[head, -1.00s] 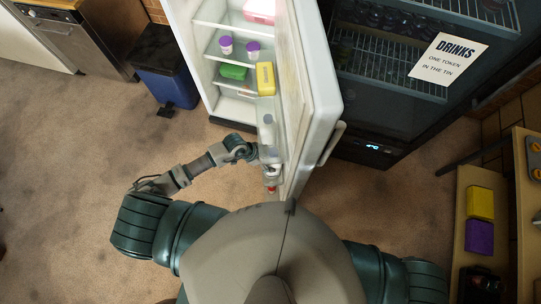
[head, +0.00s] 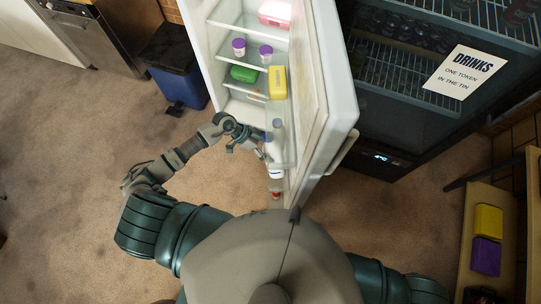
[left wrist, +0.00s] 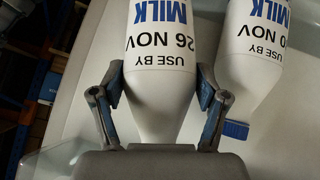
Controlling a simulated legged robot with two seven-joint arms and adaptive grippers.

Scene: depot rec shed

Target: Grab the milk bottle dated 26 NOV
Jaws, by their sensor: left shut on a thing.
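In the left wrist view, a white milk bottle (left wrist: 160,60) with blue MILK lettering reads USE BY 26 NOV and appears upside down. My left gripper (left wrist: 155,92) is shut on it, one finger on each side near the narrowing neck. Its cap is hidden behind the gripper. A second milk bottle (left wrist: 254,55), its date partly cut off and ending in 0 NOV, stands right beside it with a blue cap. In the head view my left gripper (head: 262,150) is at the open fridge door's inner side, near pale bottles (head: 277,132). My right gripper is out of view.
The open fridge door (head: 338,125) stands close to the right of my left gripper. A blue bin (head: 180,80) stands left. Floor between is clear.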

